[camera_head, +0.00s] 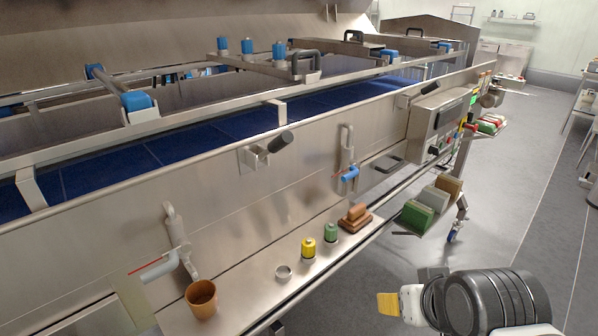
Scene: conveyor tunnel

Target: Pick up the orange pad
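A small orange-brown pad (357,211) lies on a darker brown block (355,223) at the far right end of the steel ledge. It is the most likely match for the orange pad. My gripper (400,304) is at the lower right, in front of the dark end of my arm and well apart from that stack. An orange-yellow ribbed piece shows at its tip. I cannot tell whether this is part of a finger or something held, nor whether the fingers are open.
On the steel ledge (245,300) stand an orange-brown cup (201,299), a metal ring (283,273), a yellow canister (308,249) and a green canister (330,233). Green blocks (418,215) and a tan block (449,186) sit on a low shelf. The floor to the right is open.

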